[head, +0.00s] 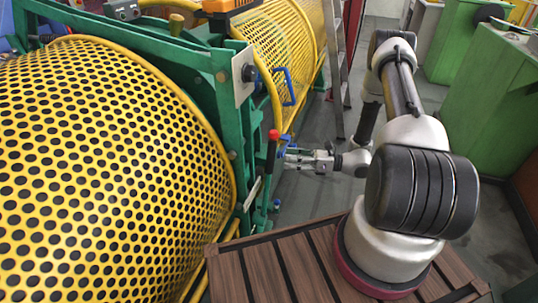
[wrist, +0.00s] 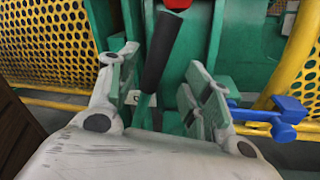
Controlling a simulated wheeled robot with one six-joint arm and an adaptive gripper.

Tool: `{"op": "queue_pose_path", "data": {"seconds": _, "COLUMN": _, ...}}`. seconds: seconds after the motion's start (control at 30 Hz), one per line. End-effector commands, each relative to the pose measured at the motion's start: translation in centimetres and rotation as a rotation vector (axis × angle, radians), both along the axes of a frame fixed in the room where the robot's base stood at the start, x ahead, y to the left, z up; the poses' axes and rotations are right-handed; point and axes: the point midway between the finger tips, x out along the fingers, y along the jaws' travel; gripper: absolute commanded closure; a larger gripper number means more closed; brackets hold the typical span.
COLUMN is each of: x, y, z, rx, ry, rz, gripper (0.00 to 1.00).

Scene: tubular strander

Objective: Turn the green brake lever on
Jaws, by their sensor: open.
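The green brake lever (head: 270,160) stands nearly upright beside the green machine frame, with a red knob on top and a black grip below it. In the wrist view the lever's black grip (wrist: 161,50) leans slightly and its green lower bar runs down between my fingers; the red knob is cut off at the top edge. My gripper (head: 294,158) is open and empty, to the right of the lever, at the height of the grip's lower part. In the wrist view the open fingers (wrist: 163,68) lie on either side of the lever; I cannot tell whether either touches it.
A yellow perforated guard (head: 100,150) fills the left, with another yellow guard (head: 275,40) behind. Blue handles (head: 287,88) stick out near the lever; a blue clamp (wrist: 270,117) is right of my fingers. A ladder (head: 337,70) stands behind.

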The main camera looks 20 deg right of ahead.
Motion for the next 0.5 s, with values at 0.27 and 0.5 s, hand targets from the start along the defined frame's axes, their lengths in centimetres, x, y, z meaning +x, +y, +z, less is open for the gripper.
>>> {"op": "queue_pose_path", "data": {"seconds": 0.27, "x": 1.3, "y": 3.7, "z": 0.1, "rx": 0.009, "ry": 0.011, "rz": 0.01, "gripper": 0.51}}
{"op": "queue_pose_path", "data": {"seconds": 0.5, "x": 2.7, "y": 6.5, "z": 0.1, "rx": 0.008, "ry": 0.011, "rz": 0.008, "gripper": 0.51}}
